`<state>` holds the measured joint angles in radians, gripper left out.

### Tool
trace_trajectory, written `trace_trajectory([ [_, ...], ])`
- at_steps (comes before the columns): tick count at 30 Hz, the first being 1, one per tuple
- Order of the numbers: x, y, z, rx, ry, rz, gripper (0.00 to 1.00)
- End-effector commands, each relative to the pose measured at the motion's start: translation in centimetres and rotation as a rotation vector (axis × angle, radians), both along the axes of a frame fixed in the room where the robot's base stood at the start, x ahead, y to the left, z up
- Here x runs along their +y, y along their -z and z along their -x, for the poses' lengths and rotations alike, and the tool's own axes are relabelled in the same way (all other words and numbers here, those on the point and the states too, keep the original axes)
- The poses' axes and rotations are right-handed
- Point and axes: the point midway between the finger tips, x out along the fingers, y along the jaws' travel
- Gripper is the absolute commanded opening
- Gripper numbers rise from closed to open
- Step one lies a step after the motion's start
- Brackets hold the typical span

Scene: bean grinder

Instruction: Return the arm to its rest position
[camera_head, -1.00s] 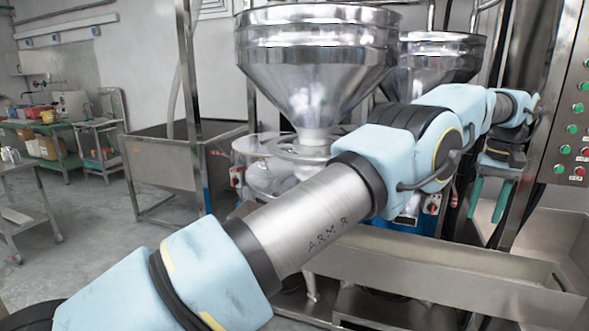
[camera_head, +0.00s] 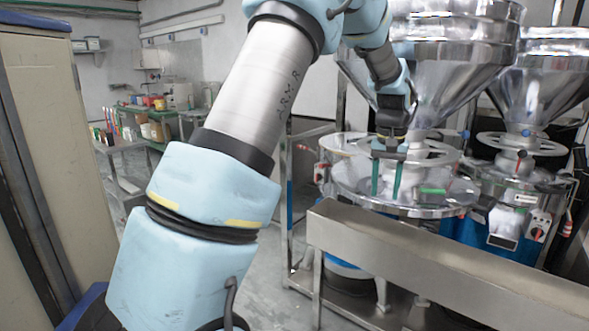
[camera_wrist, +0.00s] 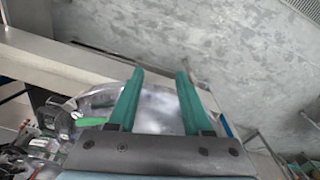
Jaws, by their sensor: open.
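My gripper (camera_head: 387,183) hangs from my raised, bent arm with its two green fingers pointing down and apart. In the head view it appears in front of the round steel grinder top (camera_head: 345,178) and above the long steel trough (camera_head: 420,262). In the wrist view my gripper (camera_wrist: 158,80) is open, with nothing between the fingers. Behind the fingers there, a shiny steel surface (camera_wrist: 160,112) shows. I cannot tell the exact distance between the fingers and the grinder.
Steel hoppers (camera_head: 450,60) stand above the grinders at the right. A tall cabinet (camera_head: 60,150) stands close at the left. A bench with items (camera_head: 160,112) is at the back.

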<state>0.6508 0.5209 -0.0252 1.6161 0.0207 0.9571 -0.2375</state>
Motion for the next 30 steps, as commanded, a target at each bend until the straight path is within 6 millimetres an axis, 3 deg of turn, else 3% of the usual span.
trace_trajectory([
  [1, 4.2, 0.3, -0.1, -0.006, -0.042, 0.004, 0.5],
  [6, 15.8, 1.8, 2.3, -0.034, -0.15, 0.017, 0.5],
  [9, 21.8, 3.0, 5.2, -0.052, -0.217, 0.022, 0.5],
  [13, 27.5, 4.4, 9.6, -0.071, -0.284, 0.023, 0.5],
  [15, 29.4, 5.0, 11.5, -0.081, -0.313, 0.024, 0.5],
  [19, 31.4, 5.8, 13.9, -0.089, -0.342, 0.023, 0.5],
  [30, 31.8, 6.0, 14.6, -0.09, -0.347, 0.022, 0.5],
])
